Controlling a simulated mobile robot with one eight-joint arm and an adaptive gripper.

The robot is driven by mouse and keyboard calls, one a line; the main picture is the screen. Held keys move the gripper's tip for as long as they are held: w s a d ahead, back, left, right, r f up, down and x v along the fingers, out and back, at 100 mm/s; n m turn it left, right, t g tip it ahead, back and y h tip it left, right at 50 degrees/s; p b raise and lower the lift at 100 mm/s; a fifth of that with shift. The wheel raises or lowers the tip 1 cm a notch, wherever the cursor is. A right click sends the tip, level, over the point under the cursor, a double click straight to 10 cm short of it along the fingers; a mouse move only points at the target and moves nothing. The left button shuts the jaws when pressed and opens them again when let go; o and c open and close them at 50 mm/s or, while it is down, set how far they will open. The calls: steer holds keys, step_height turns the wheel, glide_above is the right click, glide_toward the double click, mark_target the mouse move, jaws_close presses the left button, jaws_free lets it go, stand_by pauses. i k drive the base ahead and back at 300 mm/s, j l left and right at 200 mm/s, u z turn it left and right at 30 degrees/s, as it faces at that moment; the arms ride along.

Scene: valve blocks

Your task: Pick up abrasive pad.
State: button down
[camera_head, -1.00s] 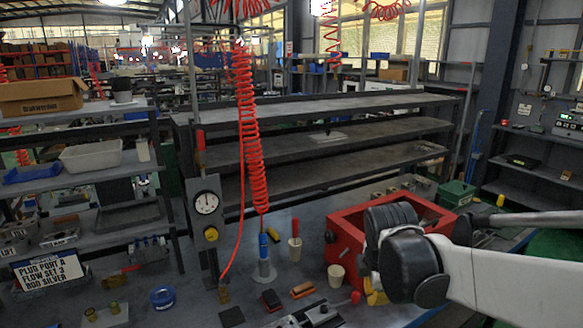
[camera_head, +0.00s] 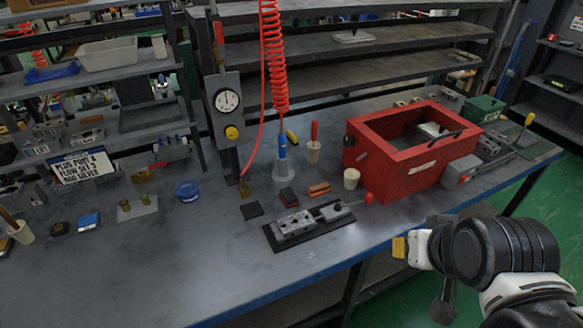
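Two small pieces near the middle of the bench could be the abrasive pad, and I cannot tell for sure which is it. One is a thin dark square pad (camera_head: 252,210) lying flat. The other is a dark reddish-brown block (camera_head: 287,197) just to its right. Nothing of mine touches either. My arm (camera_head: 490,255) is at the lower right, beyond the bench's front edge and well away from both pieces. Its outer end, with white, black and yellow parts, is folded, and the gripper's fingers cannot be made out clearly.
A valve block on a dark plate (camera_head: 311,222) lies in front of the pieces. An orange-brown block (camera_head: 319,189), a blue-topped air nozzle (camera_head: 282,160) and a cup (camera_head: 351,178) stand close by. A red open box (camera_head: 405,165) is to the right.

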mark_target(289, 198)
steer(key=i+j+u, duration=0.15)
steer(key=i+u, duration=0.8)
